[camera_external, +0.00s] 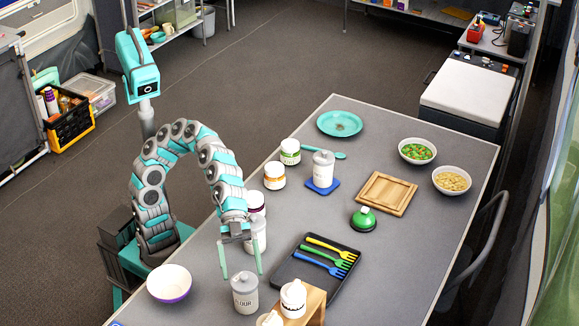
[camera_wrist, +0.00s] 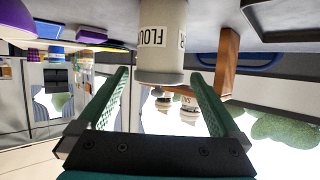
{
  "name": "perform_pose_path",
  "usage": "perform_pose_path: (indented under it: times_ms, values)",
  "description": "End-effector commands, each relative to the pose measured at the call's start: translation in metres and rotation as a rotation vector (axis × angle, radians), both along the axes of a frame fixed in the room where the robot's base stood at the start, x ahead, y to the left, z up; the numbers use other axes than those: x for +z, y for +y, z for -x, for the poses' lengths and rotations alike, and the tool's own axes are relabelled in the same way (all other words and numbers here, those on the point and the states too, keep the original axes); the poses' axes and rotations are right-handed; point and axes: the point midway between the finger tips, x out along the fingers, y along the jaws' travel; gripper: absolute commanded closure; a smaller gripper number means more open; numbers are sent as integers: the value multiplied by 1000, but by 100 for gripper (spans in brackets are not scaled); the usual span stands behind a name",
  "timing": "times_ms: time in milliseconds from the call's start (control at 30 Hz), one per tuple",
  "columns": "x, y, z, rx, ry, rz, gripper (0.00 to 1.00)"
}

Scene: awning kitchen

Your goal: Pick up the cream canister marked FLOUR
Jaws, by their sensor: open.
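The cream canister marked FLOUR (camera_external: 244,295) stands upright on the grey table near its front edge, with a lid and knob on top. My gripper (camera_external: 241,275) is open, its fingers pointing down at about the canister's top. Nothing is held. I cannot tell whether a finger touches it.
A wooden stand (camera_external: 313,305) with a cream canister (camera_external: 293,297) is close on the right. A black tray (camera_external: 290,272) of coloured forks lies behind it. A white bowl (camera_external: 169,281) is at the left. Several jars line the table's left edge, one canister (camera_external: 258,238) close to my gripper.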

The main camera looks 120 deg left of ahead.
Motion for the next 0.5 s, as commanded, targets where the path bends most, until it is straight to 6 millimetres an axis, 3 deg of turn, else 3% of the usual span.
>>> perform_pose_path:
  times_ms: [500]
  values:
    - [-22, -38, -33, 2, 1, 1, 0]
